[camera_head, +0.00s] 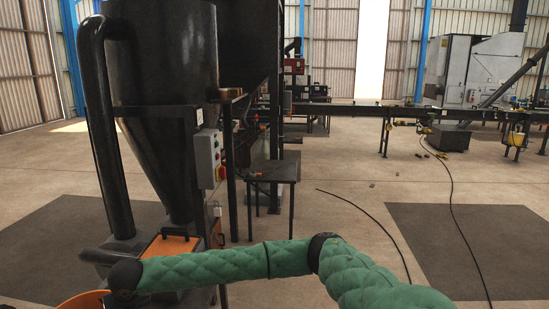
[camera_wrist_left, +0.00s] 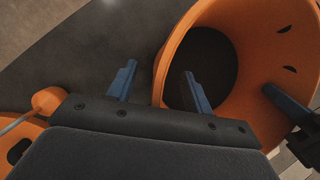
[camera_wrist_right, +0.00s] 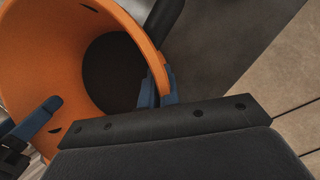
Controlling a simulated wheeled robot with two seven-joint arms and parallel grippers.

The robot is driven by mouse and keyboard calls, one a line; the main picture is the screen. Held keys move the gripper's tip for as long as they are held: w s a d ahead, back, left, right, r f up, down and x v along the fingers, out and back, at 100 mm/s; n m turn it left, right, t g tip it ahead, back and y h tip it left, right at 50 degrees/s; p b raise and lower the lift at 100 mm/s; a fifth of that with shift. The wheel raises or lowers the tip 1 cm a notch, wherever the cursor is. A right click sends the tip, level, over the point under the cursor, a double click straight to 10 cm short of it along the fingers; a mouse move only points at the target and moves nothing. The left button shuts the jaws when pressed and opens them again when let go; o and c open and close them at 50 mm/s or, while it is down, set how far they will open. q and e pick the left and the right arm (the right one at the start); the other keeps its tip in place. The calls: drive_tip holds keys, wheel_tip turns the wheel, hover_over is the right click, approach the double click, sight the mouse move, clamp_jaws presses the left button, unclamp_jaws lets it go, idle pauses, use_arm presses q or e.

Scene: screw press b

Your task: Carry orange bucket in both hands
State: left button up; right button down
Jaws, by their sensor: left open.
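The orange bucket (camera_wrist_left: 185,50) is open toward the camera in the left wrist view, with a dark inside. It also shows in the right wrist view (camera_wrist_right: 45,45), and part of it shows at the bottom left of the head view (camera_head: 82,300). My left gripper (camera_wrist_left: 158,88) is open, one blue finger outside the rim and one inside. My right gripper (camera_wrist_right: 157,90) has its fingers close together on the rim at the opposite side. In the head view my green right arm reaches left to the bucket; the left gripper is out of that view.
A dark hopper (camera_head: 165,70) with a black pipe (camera_head: 100,130) and an orange-topped machine part (camera_head: 172,247) stands close behind the bucket. A small dark table (camera_head: 270,172) stands beyond. A cable (camera_head: 375,215) crosses the open floor at right.

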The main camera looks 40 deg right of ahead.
use_arm(q)
drive_tip(key=o, duration=1.1)
use_arm(e)
drive_tip(key=shift+a, duration=0.1)
use_arm(q)
drive_tip(key=v, duration=1.2)
use_arm(e)
unclamp_jaws()
use_arm(q)
drive_tip(key=shift+f, duration=0.1)
